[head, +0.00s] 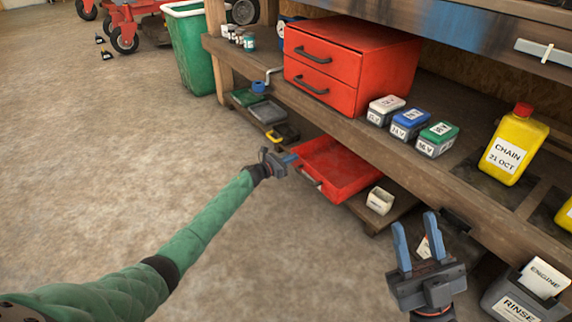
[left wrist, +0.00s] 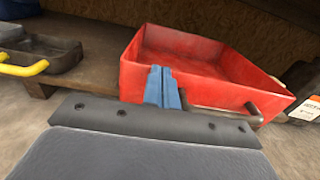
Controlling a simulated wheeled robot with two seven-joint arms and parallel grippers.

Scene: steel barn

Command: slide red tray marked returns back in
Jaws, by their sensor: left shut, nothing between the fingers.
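A red tray (head: 338,166) sits on the low shelf under the bench, sticking out past the shelf's front edge. It is empty, and its inside shows in the left wrist view (left wrist: 190,58). No returns marking is legible. Its dark handle (head: 311,178) is on the front wall. My left gripper (head: 293,158) is shut and empty at the tray's front, left of the handle. In the left wrist view its blue fingers (left wrist: 163,86) overlap the front wall; I cannot tell whether they touch it. My right gripper (head: 418,240) is open and empty, right of the tray.
Above, the bench holds a red drawer cabinet (head: 352,62) and battery boxes (head: 408,122).

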